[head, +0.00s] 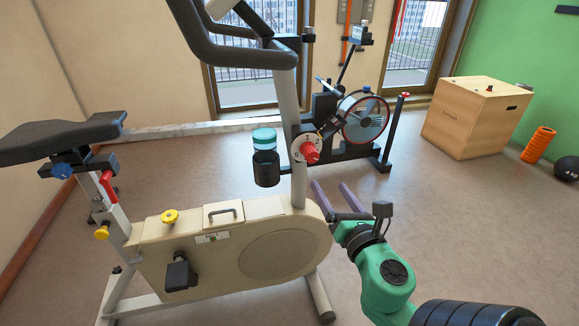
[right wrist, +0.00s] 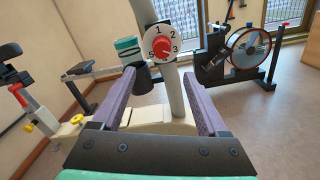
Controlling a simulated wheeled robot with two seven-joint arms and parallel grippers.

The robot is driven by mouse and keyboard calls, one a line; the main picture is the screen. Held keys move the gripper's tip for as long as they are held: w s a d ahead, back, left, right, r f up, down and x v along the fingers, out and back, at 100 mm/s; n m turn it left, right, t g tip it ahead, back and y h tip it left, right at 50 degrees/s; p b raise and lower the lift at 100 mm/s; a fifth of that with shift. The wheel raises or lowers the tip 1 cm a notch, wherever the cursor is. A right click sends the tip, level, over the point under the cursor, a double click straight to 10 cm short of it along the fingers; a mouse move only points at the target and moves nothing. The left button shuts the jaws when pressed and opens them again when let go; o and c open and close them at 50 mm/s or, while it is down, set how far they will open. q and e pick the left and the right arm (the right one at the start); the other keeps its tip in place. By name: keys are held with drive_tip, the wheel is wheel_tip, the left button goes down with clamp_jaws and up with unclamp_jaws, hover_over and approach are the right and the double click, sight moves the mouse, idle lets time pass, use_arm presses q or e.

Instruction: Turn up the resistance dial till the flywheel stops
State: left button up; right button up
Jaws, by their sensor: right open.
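The resistance dial is a red knob (head: 311,152) on a white round plate on the exercise bike's grey post. In the right wrist view the knob (right wrist: 161,46) shows with the digits 1, 2, 3 and 5 around it; I cannot tell its exact setting. My right gripper (head: 332,190) is open and empty, its purple fingers low and to the right of the dial in the head view. In the right wrist view the dial is ahead, beyond the fingertips (right wrist: 158,76), not touched. The bike's cream housing (head: 180,245) has a round cover (head: 280,255); no flywheel shows there. My left gripper is not in view.
A black cup holder (head: 266,168) with a teal-lidded bottle (head: 264,139) sits just left of the dial. Black handlebars (head: 225,50) hang above. Behind stands another machine with a red-rimmed wheel (head: 363,121). A wooden box (head: 477,117) is at right; floor (head: 430,215) before it is clear.

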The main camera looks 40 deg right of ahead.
sight(313, 158)
drive_tip(key=p+x, duration=0.1)
drive_tip(key=x, duration=1.3)
drive_tip(key=shift+w+d+p, duration=0.15)
drive_tip(key=shift+d+p, duration=0.15)
drive_tip(key=shift+p, duration=0.1)
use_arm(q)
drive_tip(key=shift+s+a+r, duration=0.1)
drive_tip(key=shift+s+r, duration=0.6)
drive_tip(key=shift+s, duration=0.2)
use_arm(e)
clamp_jaws()
